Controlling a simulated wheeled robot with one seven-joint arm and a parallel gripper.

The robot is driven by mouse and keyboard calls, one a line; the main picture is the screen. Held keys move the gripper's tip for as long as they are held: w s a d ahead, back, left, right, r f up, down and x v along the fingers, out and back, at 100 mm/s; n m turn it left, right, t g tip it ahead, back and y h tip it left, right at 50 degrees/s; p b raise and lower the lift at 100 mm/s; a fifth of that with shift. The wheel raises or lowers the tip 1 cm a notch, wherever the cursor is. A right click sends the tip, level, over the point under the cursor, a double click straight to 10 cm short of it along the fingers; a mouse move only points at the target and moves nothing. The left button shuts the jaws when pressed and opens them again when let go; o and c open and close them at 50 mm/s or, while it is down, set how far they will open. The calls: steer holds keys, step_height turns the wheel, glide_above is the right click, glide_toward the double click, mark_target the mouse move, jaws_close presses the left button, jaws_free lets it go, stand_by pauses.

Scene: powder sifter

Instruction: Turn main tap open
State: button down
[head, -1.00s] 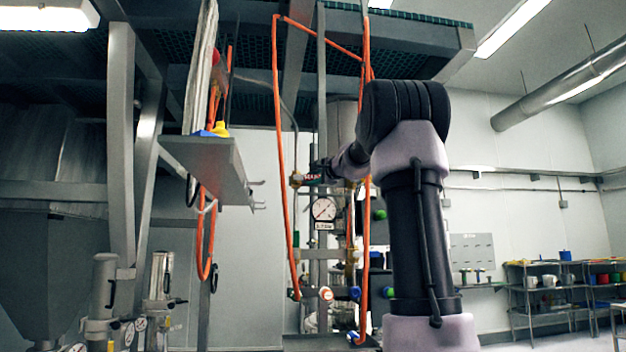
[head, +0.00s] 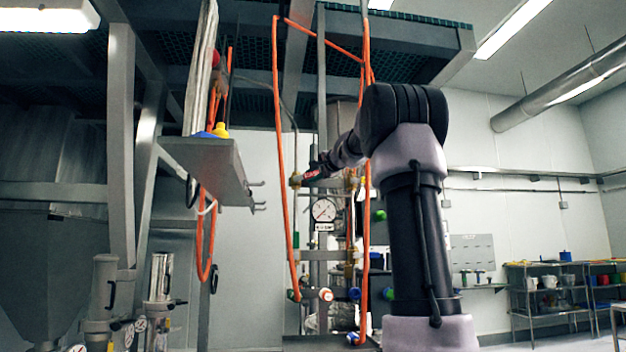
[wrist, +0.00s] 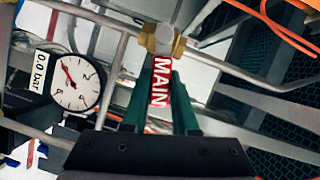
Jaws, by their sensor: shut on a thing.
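The main tap has a red lever with white letters MAIN (wrist: 159,82) on a brass valve body (wrist: 162,40) in the wrist view. My gripper (wrist: 160,88) is shut on the red lever, with one dark green finger along each side of it. In the head view, the red lever (head: 311,174) slants up to the right from the brass body (head: 296,181). My gripper (head: 318,168) is at the lever's outer end, partly hiding it.
A round pressure gauge (head: 323,210) hangs just below the tap; its label in the wrist view (wrist: 39,72) seems to read 0.0 bar. Orange hoses (head: 281,150) run close on both sides. A grey shelf (head: 212,165) juts out at left.

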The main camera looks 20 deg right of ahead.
steer(key=shift+a+r+n+g, duration=0.1)
steer(key=shift+r+n+g, duration=0.2)
steer(key=shift+n, duration=0.3)
steer(key=c, duration=0.7)
jaws_free()
steer(key=s, duration=0.3)
steer(key=s+r, duration=0.1)
steer(key=s, duration=0.6)
steer(key=shift+s+d+r, duration=0.3)
steer(key=shift+d, duration=0.1)
